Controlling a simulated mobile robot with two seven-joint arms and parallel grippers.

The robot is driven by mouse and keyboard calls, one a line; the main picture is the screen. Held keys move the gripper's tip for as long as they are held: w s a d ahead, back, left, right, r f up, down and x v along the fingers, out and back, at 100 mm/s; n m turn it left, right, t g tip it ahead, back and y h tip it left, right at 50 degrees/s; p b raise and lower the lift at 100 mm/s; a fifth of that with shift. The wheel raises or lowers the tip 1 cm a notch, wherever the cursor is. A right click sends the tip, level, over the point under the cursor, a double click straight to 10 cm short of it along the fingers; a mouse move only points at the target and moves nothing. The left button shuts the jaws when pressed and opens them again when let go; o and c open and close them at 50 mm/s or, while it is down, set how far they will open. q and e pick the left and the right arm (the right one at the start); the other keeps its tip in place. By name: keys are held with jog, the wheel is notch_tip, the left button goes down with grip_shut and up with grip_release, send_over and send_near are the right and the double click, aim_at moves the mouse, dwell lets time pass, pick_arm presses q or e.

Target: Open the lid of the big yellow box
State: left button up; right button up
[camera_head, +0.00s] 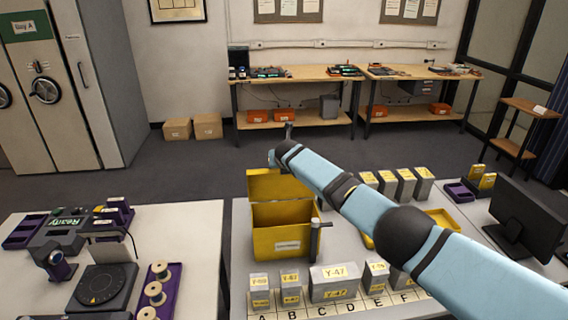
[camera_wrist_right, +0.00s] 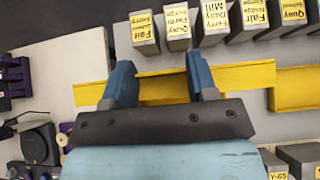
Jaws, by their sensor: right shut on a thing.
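The big yellow box (camera_head: 282,242) stands on the middle table, with a pale label on its front. Its yellow lid (camera_head: 279,184) is raised and stands up at the back of the box, leaving the top open. My right gripper (camera_head: 279,152) is at the top edge of the lid. In the right wrist view its two blue fingers (camera_wrist_right: 161,80) are on the lid, a yellow strip (camera_wrist_right: 240,77) crossing between them. The exact contact is partly hidden by the gripper body. My left gripper is not in view.
Several labelled grey boxes (camera_head: 334,284) stand along the table's front; more (camera_head: 405,183) stand right of my arm. A grey upright post (camera_head: 315,238) stands at the yellow box's right side. A yellow tray (camera_head: 442,222) and a monitor (camera_head: 524,222) are further right.

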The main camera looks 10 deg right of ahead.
jog(key=o, duration=1.3)
jog(key=shift+r, duration=0.1)
jog(key=shift+s+r+p, duration=0.35)
jog(key=shift+s, duration=0.05)
jog(key=v, duration=1.2)
jog(key=shift+s+r, duration=0.2)
jog(key=shift+s, duration=0.1)
jog(key=shift+f, duration=0.1)
